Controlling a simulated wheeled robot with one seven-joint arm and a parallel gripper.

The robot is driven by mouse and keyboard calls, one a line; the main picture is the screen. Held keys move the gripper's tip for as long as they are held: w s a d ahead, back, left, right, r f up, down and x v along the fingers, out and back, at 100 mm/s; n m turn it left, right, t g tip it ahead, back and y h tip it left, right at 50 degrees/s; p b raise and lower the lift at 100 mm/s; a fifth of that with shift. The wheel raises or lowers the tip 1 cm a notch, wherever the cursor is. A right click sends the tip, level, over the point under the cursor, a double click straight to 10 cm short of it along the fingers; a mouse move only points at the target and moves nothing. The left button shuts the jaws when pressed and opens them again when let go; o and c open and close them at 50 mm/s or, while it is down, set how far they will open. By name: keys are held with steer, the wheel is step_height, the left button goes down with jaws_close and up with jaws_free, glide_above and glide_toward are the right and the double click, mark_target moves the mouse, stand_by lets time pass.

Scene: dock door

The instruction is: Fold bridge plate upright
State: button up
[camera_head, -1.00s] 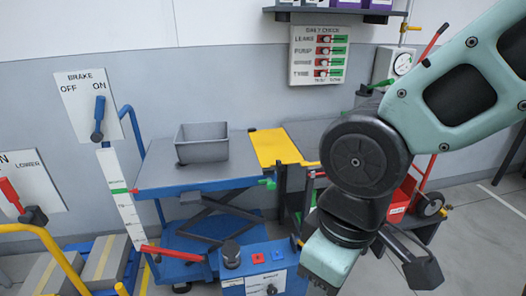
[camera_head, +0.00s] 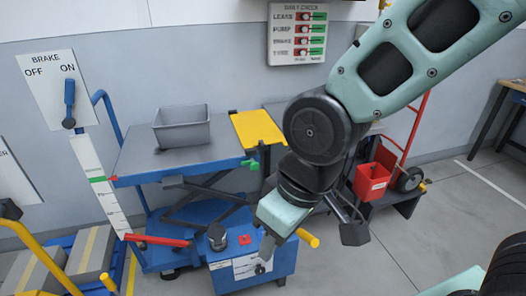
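The yellow bridge plate (camera_head: 258,128) lies about flat at the right end of the blue lift table (camera_head: 133,171). Its right edge is close to my arm's dark wrist joint. My gripper (camera_head: 267,244) hangs low, in front of and below the plate and apart from it, over the blue control box (camera_head: 257,266). A dark finger part shows under its teal hand, but its opening is hidden. A green piece (camera_head: 251,163) sits at the table's near right corner, below the plate.
A grey bin (camera_head: 182,136) stands on the table. The brake lever (camera_head: 69,103) points at ON. A red bin (camera_head: 373,178) and a hand truck (camera_head: 413,140) stand right of my arm. A yellow handle (camera_head: 308,238) is beside my gripper.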

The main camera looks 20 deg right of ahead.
steer(key=w+a+f+m+t+y+b, duration=0.2)
steer(key=w+f+t+b, duration=0.15)
steer(key=w+f, duration=0.55)
steer(key=m+t+h+b, duration=0.4)
steer(key=m+t+b, duration=0.1)
steer(key=t+b, duration=0.8)
glide_toward(264, 148)
steer(key=w, duration=1)
steer(key=shift+w+d+b, duration=0.1)
steer(key=shift+w+b, duration=0.25)
jaws_close()
